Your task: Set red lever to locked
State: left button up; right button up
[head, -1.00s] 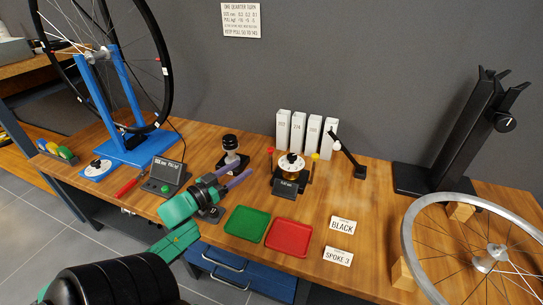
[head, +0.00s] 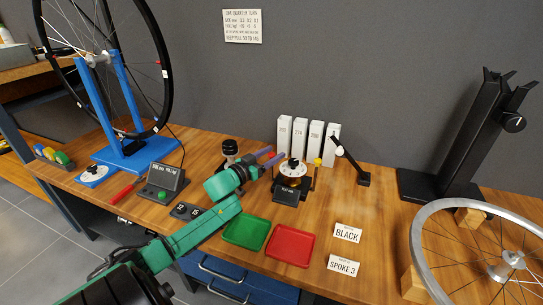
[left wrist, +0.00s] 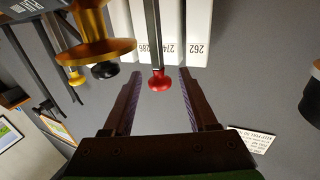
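The red lever (left wrist: 159,80) shows in the left wrist view as a red knob on a straight silver shaft. Its knob appears between the two dark fingers of my left gripper (left wrist: 159,76), with a gap on each side. The left gripper is open. In the head view my left gripper (head: 268,158) is at the left side of the device with the white dial (head: 292,170) and hides most of the red lever there. I cannot tell whether the knob is fully at fingertip depth. My right gripper is not in view.
A yellow-knobbed lever (head: 317,163) stands right of the dial. White labelled boxes (head: 299,133) stand close behind. A black-domed device (head: 230,149) is to the left. Green (head: 246,232) and red (head: 290,245) trays lie in front. A black arm (head: 352,165) stands at right.

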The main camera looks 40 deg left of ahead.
pick_arm(q)
grip_shut()
dwell(1.3)
